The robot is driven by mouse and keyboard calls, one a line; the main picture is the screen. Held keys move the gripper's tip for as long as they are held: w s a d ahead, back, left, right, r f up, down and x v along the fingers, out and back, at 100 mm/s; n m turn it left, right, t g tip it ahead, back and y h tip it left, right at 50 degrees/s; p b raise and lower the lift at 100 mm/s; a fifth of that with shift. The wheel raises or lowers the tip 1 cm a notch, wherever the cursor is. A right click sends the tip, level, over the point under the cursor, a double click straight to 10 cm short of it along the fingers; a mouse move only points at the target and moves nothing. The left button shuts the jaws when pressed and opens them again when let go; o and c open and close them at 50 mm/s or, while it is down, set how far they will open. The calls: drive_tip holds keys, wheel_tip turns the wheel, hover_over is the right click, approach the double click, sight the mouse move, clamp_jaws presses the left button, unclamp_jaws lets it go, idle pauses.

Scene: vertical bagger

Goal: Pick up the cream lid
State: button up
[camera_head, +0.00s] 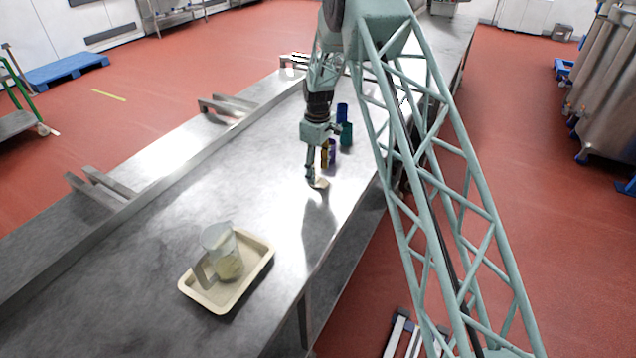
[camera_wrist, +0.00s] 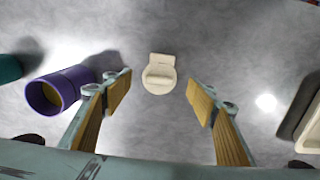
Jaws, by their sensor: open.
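The cream lid (camera_wrist: 159,74) lies on the metal table. In the wrist view it is a small round piece with a squarish tab, a little beyond the fingertips and between their lines. My gripper (camera_wrist: 158,98) is open and empty, its two wood-coloured finger pads apart on either side of the lid. In the head view my gripper (camera_head: 312,178) points down over the table and the lid (camera_head: 321,184) shows just at its fingertips, partly hidden. I cannot tell the exact height of the fingertips above the lid.
A purple cup with a yellow inside (camera_wrist: 60,90) lies close to the left finger. Blue and green cups (camera_head: 346,134) stand behind my gripper. A cream tray (camera_head: 262,246) holds a clear jug (camera_head: 226,262) nearer the camera. The table between is clear.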

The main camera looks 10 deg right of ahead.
sight(318, 178)
drive_tip(key=shift+f, duration=1.7)
drive_tip(key=c, duration=0.8)
